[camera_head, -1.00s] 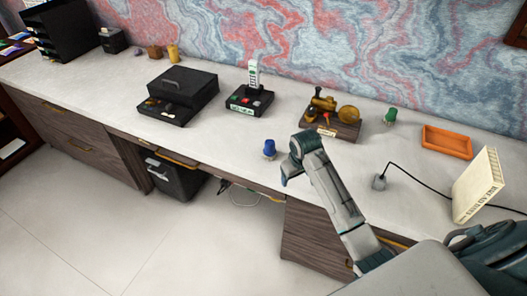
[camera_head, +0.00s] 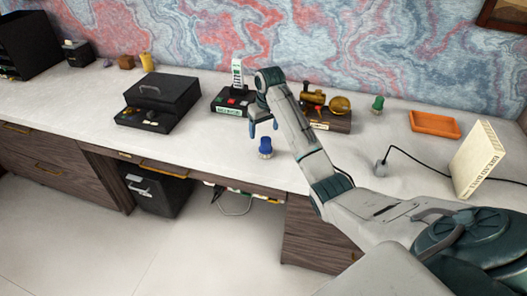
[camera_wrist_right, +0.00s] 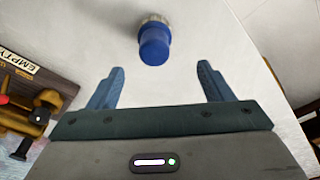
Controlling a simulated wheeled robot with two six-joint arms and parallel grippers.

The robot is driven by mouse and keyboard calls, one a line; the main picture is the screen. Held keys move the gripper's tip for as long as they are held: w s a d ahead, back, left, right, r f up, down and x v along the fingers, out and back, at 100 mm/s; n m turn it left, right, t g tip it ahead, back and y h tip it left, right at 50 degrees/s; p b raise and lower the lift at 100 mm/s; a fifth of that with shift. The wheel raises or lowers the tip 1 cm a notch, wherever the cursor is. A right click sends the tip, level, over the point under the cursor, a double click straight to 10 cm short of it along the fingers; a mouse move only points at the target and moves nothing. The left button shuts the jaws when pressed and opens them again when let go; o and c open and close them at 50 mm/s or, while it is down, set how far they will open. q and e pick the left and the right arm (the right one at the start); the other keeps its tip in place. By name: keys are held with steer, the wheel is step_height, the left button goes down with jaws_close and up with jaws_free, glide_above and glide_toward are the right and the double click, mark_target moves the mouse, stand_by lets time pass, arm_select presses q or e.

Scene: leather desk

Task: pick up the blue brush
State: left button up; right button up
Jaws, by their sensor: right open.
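The blue brush (camera_head: 265,147) stands on the white desk top near its front edge, blue part up with a pale lower end. In the right wrist view the brush (camera_wrist_right: 154,45) lies ahead of the fingertips, roughly midway between them. My right gripper (camera_head: 263,129) is open and empty, above and close to the brush in the head view. Its two blue fingers also show in the right wrist view (camera_wrist_right: 160,80), apart, with bare desk between them. My left gripper is in neither view.
A green brush (camera_head: 377,104), an orange tray (camera_head: 434,124) and an upright book (camera_head: 478,160) are at the right. Desk around the blue brush is clear.

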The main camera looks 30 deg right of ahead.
mark_target(265, 146)
steer(key=f, duration=0.4)
steer(key=shift+w+d, duration=0.1)
steer(key=shift+w, duration=0.15)
steer(key=f, duration=0.1)
steer(key=f+p, duration=0.1)
steer(key=f, duration=0.2)
steer(key=shift+s+d+f+p, duration=0.15)
steer(key=shift+d+p, duration=0.1)
steer(key=shift+p, duration=0.15)
steer(key=shift+f, duration=0.5)
steer(key=c, duration=1.1)
